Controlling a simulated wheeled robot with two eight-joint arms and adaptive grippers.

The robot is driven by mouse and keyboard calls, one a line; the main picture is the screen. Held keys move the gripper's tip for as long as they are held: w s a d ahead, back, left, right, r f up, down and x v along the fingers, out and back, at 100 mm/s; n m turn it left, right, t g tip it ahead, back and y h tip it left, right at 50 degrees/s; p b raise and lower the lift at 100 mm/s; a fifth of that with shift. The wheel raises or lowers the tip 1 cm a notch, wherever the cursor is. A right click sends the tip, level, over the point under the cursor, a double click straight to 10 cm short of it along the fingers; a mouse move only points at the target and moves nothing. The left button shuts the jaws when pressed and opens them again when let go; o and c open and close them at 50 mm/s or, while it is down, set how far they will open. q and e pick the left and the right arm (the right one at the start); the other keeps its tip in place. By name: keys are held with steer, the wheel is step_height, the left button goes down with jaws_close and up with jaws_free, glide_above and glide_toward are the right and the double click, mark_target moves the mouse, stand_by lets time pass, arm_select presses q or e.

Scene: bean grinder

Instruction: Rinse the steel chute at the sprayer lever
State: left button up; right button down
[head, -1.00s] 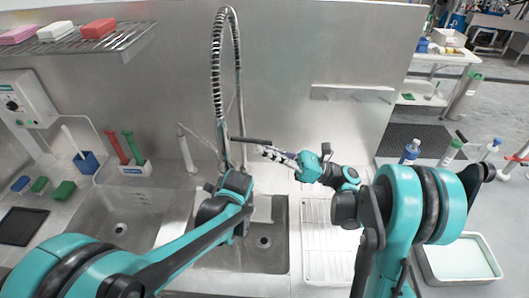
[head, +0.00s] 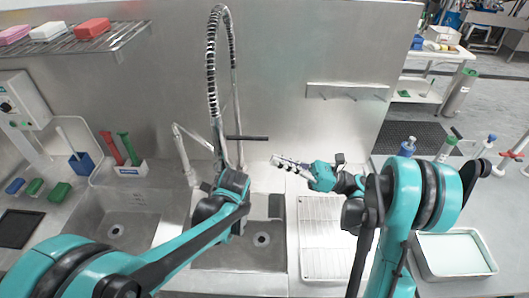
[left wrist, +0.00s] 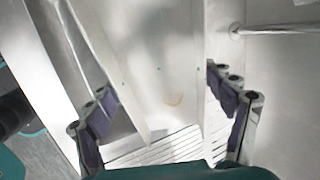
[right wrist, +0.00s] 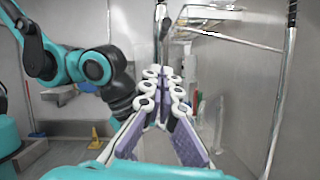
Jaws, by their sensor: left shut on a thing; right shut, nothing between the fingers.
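The sprayer's dark lever (head: 247,138) sticks out level to the right of the coiled sprayer hose (head: 212,85). My right gripper (head: 277,161) is shut and empty, just right of and below the lever, apart from it; its closed fingers also show in the right wrist view (right wrist: 165,85). My left gripper is mostly hidden behind its own arm over the sink in the head view. In the left wrist view its fingers (left wrist: 165,105) stand wide apart, with a pale steel surface between them that appears to be the steel chute (left wrist: 175,75); its full outline is unclear.
Two sink basins (head: 262,238) lie below, with a ribbed drainboard (head: 322,240) to the right. A slim faucet (head: 183,155) stands left of the hose. A white tray (head: 490,262) and bottles stand on the right; brushes, sponges and a shelf (head: 100,40) are left.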

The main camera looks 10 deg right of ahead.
arm_select(q)
steer(key=shift+s, duration=0.1)
arm_select(e)
steer(key=v, duration=0.5)
steer(key=shift+s+d+r, duration=0.15)
steer(key=shift+s+r, duration=0.05)
steer(key=shift+r, duration=0.2)
arm_select(q)
steer(key=s+d, duration=0.3)
steer(key=s, duration=0.4)
steer(key=shift+d, duration=0.25)
steer(key=shift+s+r, duration=0.1)
stand_by(1.0)
